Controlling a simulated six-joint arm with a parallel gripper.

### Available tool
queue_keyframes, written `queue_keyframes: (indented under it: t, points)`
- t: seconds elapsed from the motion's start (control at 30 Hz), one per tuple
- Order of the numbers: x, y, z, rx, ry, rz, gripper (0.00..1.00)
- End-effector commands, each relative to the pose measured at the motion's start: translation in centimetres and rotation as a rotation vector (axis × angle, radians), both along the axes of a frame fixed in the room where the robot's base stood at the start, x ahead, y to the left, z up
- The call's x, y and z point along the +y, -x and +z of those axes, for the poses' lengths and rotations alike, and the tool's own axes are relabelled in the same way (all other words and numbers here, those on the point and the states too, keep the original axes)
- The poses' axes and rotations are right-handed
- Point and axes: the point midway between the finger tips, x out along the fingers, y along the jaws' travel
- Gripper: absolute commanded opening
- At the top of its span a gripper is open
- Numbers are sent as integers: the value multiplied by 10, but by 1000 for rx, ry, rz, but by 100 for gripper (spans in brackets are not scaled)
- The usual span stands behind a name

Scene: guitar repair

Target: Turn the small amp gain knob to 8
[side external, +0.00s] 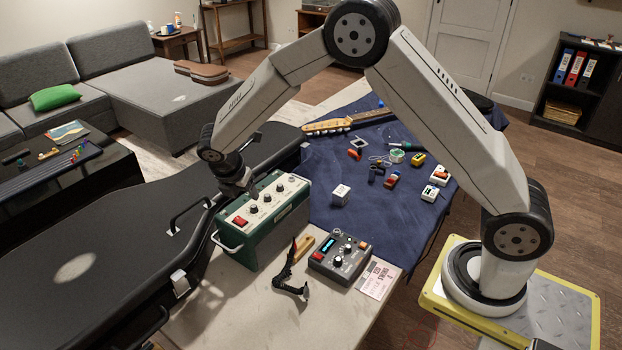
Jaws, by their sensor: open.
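The small amp (277,230) is a green box with a pale top panel and metal side handles, standing on the bench left of centre. A row of dark knobs (267,198) runs along its panel, with a red switch (240,222) at the near end. Which knob is gain, and where its pointer stands, is too small to tell. My gripper (250,191) is open, pointing down just over the panel's far-left edge beside the knobs. Its fingertips are small and dark here, and I cannot tell whether they touch a knob.
A black guitar case (75,268) lies left of the amp. A grey pedal box (340,258), a black clamp (291,272) and a pink card (378,280) lie in front right. A white cube (340,194) and several small parts sit on the blue cloth (400,217).

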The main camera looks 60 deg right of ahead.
Motion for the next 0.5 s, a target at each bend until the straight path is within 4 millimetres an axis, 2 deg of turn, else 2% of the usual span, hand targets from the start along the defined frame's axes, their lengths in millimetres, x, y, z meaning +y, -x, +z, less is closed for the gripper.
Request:
queue_keyframes:
  t: [0.5]
  points:
    - [-22, -6, -54, 0, -1, -1, 62]
